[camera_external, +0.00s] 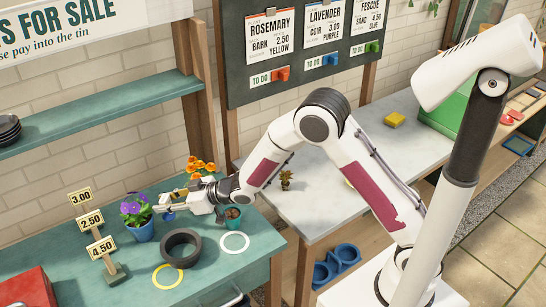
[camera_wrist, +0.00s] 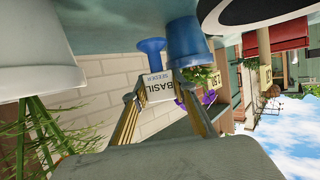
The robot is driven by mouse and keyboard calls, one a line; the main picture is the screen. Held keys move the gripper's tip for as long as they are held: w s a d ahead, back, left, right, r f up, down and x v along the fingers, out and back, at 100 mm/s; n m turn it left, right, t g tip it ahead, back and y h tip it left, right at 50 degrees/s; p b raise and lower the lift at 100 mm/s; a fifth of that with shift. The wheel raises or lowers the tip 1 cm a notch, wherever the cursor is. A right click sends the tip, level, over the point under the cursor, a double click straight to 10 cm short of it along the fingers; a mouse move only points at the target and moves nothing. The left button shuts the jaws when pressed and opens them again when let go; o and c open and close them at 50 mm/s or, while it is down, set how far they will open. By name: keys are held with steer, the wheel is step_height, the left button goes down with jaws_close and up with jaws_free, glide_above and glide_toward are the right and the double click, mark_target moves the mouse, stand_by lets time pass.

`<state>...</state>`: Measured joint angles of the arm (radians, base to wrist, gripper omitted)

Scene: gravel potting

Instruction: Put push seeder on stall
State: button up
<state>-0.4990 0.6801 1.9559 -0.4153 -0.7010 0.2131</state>
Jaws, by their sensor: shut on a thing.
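The push seeder (camera_wrist: 158,87) has a white body labelled BASIL SEEDER and a blue flared end (camera_wrist: 150,46). My gripper (camera_wrist: 163,108) is shut on its white body in the wrist view. In the external view my gripper (camera_external: 180,203) reaches over the teal stall counter (camera_external: 210,285), with the seeder's blue part (camera_external: 168,216) showing just right of a blue pot of purple flowers (camera_external: 143,231). The wrist view shows the seeder close beside that blue pot (camera_wrist: 187,42). I cannot tell whether the seeder touches the counter.
A black ring (camera_external: 182,260), yellow ring (camera_external: 155,279) and white ring (camera_external: 235,251) lie in front. Price signs (camera_external: 91,222) stand left. A small pot (camera_external: 233,223) is right of my gripper; orange flowers (camera_external: 201,165) are behind. A white pot (camera_wrist: 40,70) is near in the wrist view.

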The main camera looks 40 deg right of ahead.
mark_target(172, 214)
steer(key=shift+f, duration=1.85)
steer(key=shift+f, duration=0.15)
steer(key=o, duration=1.1)
steer(key=shift+s+d+r, duration=0.4)
steer(key=shift+r, duration=0.05)
steer(key=v, duration=1)
steer(key=shift+s+d, duration=0.2)
steer(key=shift+s, duration=0.05)
steer(key=shift+r, duration=0.15)
